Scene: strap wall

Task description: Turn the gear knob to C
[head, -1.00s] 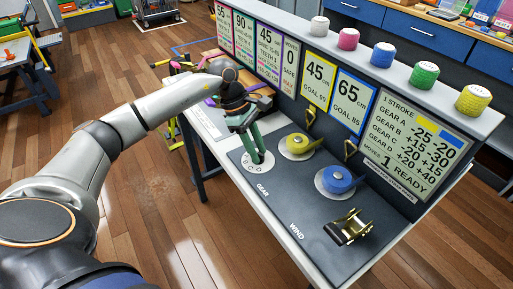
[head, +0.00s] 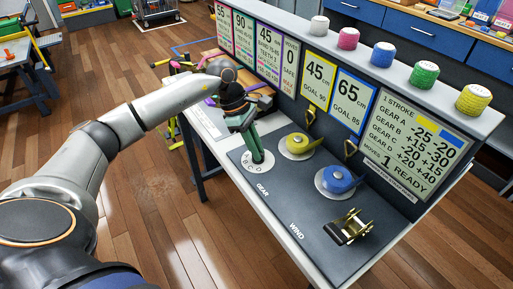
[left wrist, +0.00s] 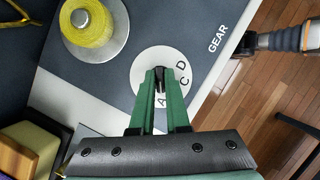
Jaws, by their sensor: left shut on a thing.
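The gear dial (head: 246,168) is a white disc lettered A to D on the dark grey board, near the word GEAR. In the left wrist view the dial (left wrist: 146,66) shows A, C and D; B is hidden behind my fingers. My left gripper (head: 257,158) reaches down over the dial, its green fingers shut on the small dark gear knob (left wrist: 159,77). Most of the knob is hidden between the fingers, so I cannot tell which letter it points to. My right gripper is not in view.
A yellow strap spool (head: 297,144) and a blue strap spool (head: 337,180) sit right of the dial. A brassy ratchet (head: 349,227) lies by WIND. The sign panel (head: 415,145) reads 1 move, READY. Coloured rolls line the ledge above.

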